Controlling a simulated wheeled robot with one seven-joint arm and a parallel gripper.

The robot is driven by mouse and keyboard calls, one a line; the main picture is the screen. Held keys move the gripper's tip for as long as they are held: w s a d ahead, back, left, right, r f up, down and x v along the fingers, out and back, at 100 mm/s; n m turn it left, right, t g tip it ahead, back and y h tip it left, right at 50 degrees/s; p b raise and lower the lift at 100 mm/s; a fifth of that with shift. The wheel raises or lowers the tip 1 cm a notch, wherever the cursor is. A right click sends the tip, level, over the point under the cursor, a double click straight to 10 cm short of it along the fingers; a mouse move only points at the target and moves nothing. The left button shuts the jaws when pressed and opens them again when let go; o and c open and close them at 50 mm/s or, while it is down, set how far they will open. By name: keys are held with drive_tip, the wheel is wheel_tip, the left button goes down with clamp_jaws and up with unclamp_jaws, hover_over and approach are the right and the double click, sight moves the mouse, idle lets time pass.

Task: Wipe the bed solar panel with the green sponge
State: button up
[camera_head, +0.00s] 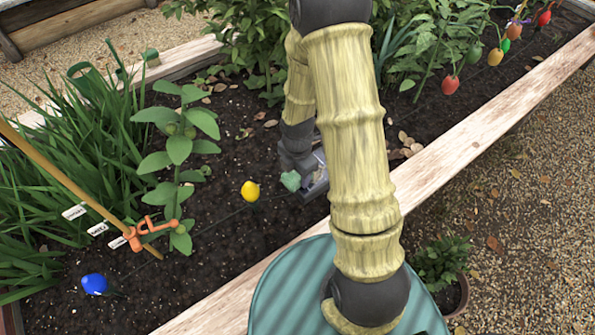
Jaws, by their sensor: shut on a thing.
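My gripper (293,168) is low over the soil, left of my bamboo-like arm, and shut on the green sponge (290,181). The sponge is a small pale-green block just below the fingers. The bed solar panel (317,186) is a small grey, flat unit just right of the sponge. My arm covers its right part. The sponge is at or beside the panel's left edge; I cannot tell whether they touch.
A yellow light bulb (250,191) on a dark cable and a blue one (94,284) stand in the soil (225,225). A leafy plant (179,150) and a cane (75,185) with an orange clip are left. The wooden bed edge (450,160) runs diagonally in front.

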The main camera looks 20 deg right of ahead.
drive_tip(key=shift+f, duration=0.45)
drive_tip(key=shift+d+r, duration=0.1)
drive_tip(key=shift+w+d+r+p, duration=0.1)
drive_tip(key=shift+w+d+p, duration=0.1)
drive_tip(key=shift+d+p, duration=0.3)
drive_tip(key=shift+w+d+p, duration=0.2)
drive_tip(key=shift+d, duration=0.45)
drive_tip(key=shift+w+d, duration=0.15)
drive_tip(key=shift+d, duration=0.3)
drive_tip(key=shift+w+d+f+p, duration=0.1)
drive_tip(key=shift+w+d+p, duration=0.2)
drive_tip(key=shift+d+p, duration=0.45)
drive_tip(key=shift+w+d+f+p, duration=0.1)
drive_tip(key=shift+w+d+p, duration=0.25)
drive_tip(key=shift+d, duration=0.6)
drive_tip(key=shift+s, duration=0.1)
